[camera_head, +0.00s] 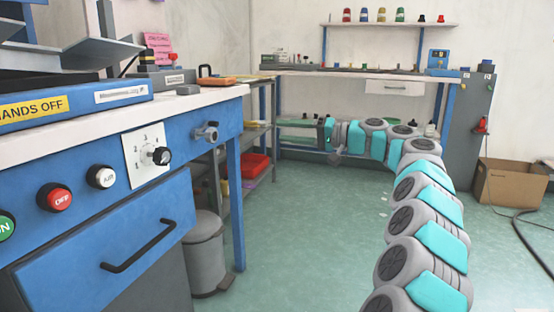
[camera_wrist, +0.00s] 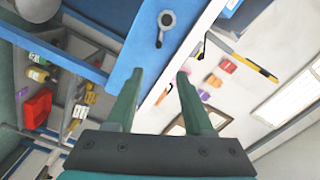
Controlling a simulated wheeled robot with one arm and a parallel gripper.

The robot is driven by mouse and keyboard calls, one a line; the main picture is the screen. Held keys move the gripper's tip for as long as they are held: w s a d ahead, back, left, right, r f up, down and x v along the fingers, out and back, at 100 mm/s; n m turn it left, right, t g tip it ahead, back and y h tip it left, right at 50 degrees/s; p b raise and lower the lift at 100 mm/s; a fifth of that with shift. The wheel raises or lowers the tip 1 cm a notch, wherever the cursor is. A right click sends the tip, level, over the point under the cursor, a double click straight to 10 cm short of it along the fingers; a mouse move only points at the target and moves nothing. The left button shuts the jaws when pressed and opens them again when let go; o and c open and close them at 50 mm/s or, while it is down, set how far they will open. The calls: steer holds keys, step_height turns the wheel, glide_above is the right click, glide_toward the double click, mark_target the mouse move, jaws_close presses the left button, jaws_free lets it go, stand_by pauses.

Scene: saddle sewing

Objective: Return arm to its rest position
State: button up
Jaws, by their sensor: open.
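My arm (camera_head: 418,215) rises from the bottom right of the head view and bends left in front of the back workbench. My gripper (camera_wrist: 160,73) shows in the wrist view with two green fingers spread apart and nothing between them. In the head view its fingers point left, small and hard to make out against the back bench. The blue workstation (camera_head: 190,135) is to the left of the gripper, with clear space between them in the head view.
A metal shelf with a red bin (camera_head: 255,167) stands behind the workstation. A grey trash can (camera_head: 207,255) is beside the drawer. The back workbench (camera_head: 345,73) holds small items. A cardboard box (camera_head: 510,183) and a black cable lie at right. The middle floor is free.

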steer(key=s+a+f+g+h, duration=0.1)
steer(key=s+a+g, duration=0.1)
steer(key=s+a, duration=0.35)
steer(key=s+a+f+g+h, duration=0.2)
steer(key=s+a, duration=0.1)
steer(key=s, duration=0.6)
steer(key=s+f+n+g+h, duration=0.1)
steer(key=s+f+h, duration=0.1)
steer(key=s+f, duration=0.35)
steer(key=s+f+g+h, duration=0.1)
steer(key=s+f+h, duration=0.15)
steer(key=s, duration=0.55)
steer(key=s+d+f+m+g+h, duration=0.1)
steer(key=s+d+f+h, duration=0.4)
steer(key=s+d+f, duration=0.65)
steer(key=s+d+f+m+g+h, duration=0.1)
steer(key=s+d+f+h, duration=0.3)
steer(key=s+d+f, duration=0.8)
steer(key=s+a+r+p, duration=0.1)
steer(key=r+p, duration=0.5)
steer(key=r, duration=0.2)
steer(key=s+a+r+p, duration=0.2)
steer(key=r+p, duration=0.5)
steer(key=r, duration=0.1)
steer(key=shift+s+r, duration=0.25)
steer(key=shift+s, duration=0.05)
steer(key=shift+a, duration=0.1)
